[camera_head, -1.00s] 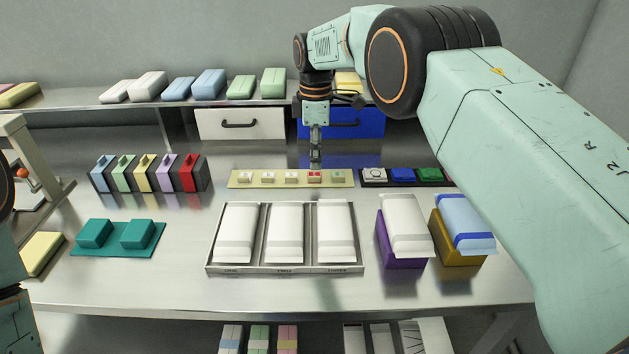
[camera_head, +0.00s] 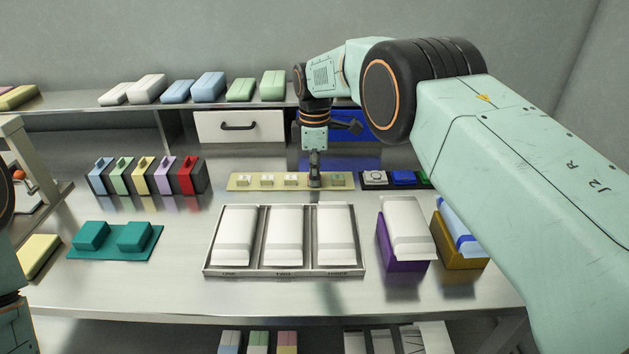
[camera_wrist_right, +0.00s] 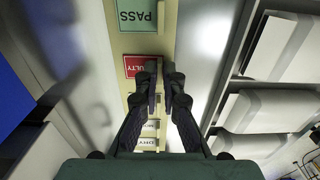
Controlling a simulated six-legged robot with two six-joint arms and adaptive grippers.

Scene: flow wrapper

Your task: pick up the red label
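The red label (camera_wrist_right: 140,65) lies on a pale yellow strip (camera_head: 240,182) at the back of the table. It shows in the wrist view with white lettering, partly covered by a finger. In the head view my right gripper hides it. My right gripper (camera_head: 315,182) points down over the strip at the label's place. In the wrist view its fingers (camera_wrist_right: 162,72) are a little apart, with a narrow gap between them. One finger overlaps the label's edge; I cannot tell whether they touch. My left gripper is out of view.
A green PASS label (camera_wrist_right: 138,14) and several white labels (camera_head: 267,180) share the strip. A button panel (camera_head: 376,180) stands right of it. Coloured holders (camera_head: 145,178) stand to the left.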

